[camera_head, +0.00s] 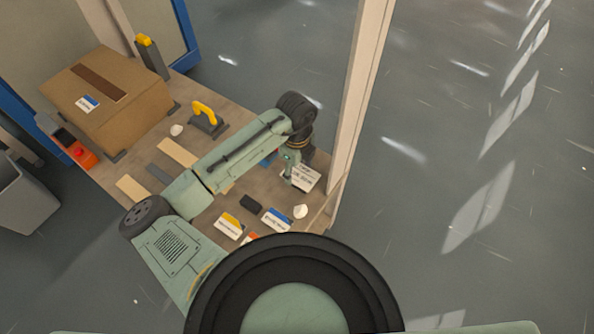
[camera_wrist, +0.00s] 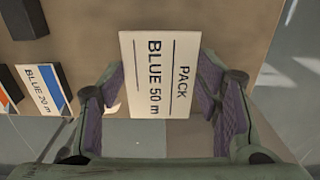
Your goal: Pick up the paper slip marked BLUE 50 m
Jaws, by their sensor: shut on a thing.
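The white paper slip marked PACK BLUE 50 m (camera_wrist: 158,75) is between the two fingers of my gripper (camera_wrist: 160,92) in the wrist view, its print facing the camera. The fingers are shut on its two side edges. In the head view the slip (camera_head: 304,178) shows at the right end of the bench, beside my gripper (camera_head: 290,178); my arm hides part of that area. I cannot tell whether the slip is clear of the bench top.
A BLUE 20 m slip (camera_wrist: 40,88) lies left of my gripper. The bench (camera_head: 190,190) also bears a yellow-banded slip (camera_head: 230,227), a dark block (camera_head: 250,202), a cardboard box (camera_head: 110,98) and a yellow-handled tool (camera_head: 207,116). A pale post (camera_head: 356,90) stands close to the right.

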